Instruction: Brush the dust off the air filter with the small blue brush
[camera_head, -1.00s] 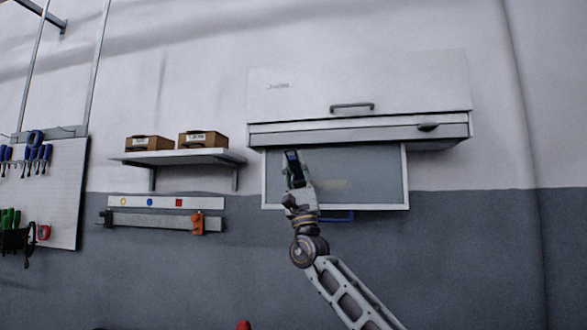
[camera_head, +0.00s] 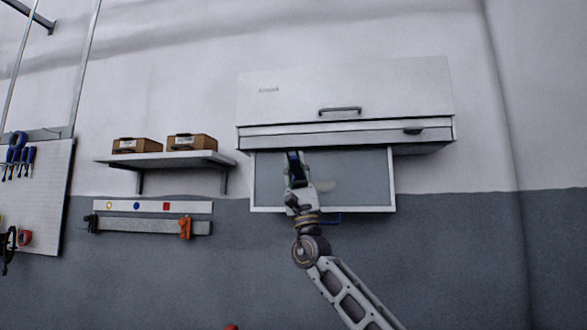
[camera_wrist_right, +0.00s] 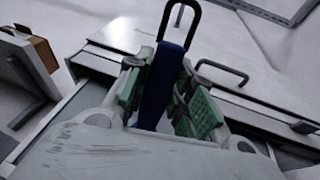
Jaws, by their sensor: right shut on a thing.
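My right gripper (camera_head: 295,165) is in front of the filter's left half and shut on the small blue brush (camera_head: 293,156). In the right wrist view, the brush's blue handle (camera_wrist_right: 163,82) with a dark loop stands between the green-padded fingers (camera_wrist_right: 160,95). I cannot see bristles, or whether the brush touches the filter. My left gripper is out of view.
The white cabinet (camera_head: 400,90) juts out just above the filter. To the left, a shelf (camera_head: 160,159) holds two brown boxes (camera_head: 191,141). Below it is a rail with an orange clip (camera_head: 185,228). A pegboard (camera_head: 50,190) with tools hangs at far left. The wall right of the filter is clear.

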